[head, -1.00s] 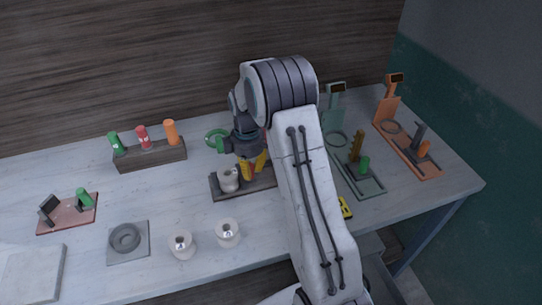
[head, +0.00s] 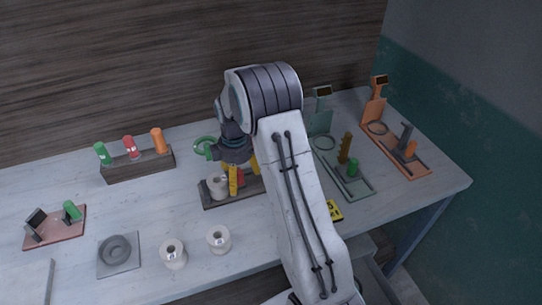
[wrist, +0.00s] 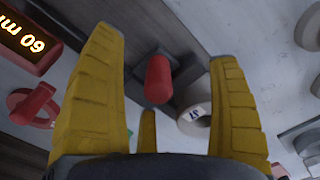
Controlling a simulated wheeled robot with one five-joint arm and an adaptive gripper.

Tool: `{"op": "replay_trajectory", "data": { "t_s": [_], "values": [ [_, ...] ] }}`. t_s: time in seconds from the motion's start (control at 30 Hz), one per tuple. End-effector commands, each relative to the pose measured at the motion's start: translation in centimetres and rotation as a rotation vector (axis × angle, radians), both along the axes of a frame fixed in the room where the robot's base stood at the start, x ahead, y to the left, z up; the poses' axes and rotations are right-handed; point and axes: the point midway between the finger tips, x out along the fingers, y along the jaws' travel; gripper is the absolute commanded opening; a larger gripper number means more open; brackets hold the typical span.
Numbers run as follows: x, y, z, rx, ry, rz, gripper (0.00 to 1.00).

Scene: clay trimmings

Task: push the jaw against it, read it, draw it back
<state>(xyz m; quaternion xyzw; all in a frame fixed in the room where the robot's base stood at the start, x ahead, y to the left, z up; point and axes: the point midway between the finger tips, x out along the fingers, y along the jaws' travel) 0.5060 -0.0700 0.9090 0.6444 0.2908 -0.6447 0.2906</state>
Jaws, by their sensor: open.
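My gripper (wrist: 158,110) is open, its yellow fingers on either side of a red handle (wrist: 158,80). Both fingers stand clear of the handle in this view. In the head view the gripper (head: 244,176) is low over a dark gauge base (head: 212,202) that carries a white pot (head: 216,188). The pot's open end, with a small dark number, shows beside the handle in the wrist view (wrist: 195,112). A red-framed display (wrist: 32,38), upside-down and partly cut off, seems to read 60 mm. My arm hides part of this gauge.
Two white pots (head: 173,254) (head: 219,238) stand in front. A pink gauge (head: 60,228) and a grey ring plate (head: 118,255) are at left, a rack of coloured pieces (head: 138,163) behind. Teal (head: 362,188) and orange (head: 403,160) gauges stand at right.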

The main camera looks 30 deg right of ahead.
Motion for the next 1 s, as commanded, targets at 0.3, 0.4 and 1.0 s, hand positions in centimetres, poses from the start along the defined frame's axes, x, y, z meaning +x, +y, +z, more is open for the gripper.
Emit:
{"op": "replay_trajectory", "data": {
  "t_s": [0.3, 0.4, 1.0],
  "values": [
    [0.0, 0.0, 0.0, -0.001, -0.001, 0.000, 0.99],
    [0.0, 0.0, 0.0, -0.001, -0.001, 0.000, 0.99],
    [0.1, 0.0, 4.8, -0.001, -0.002, 0.000, 0.99]
  ]
}}
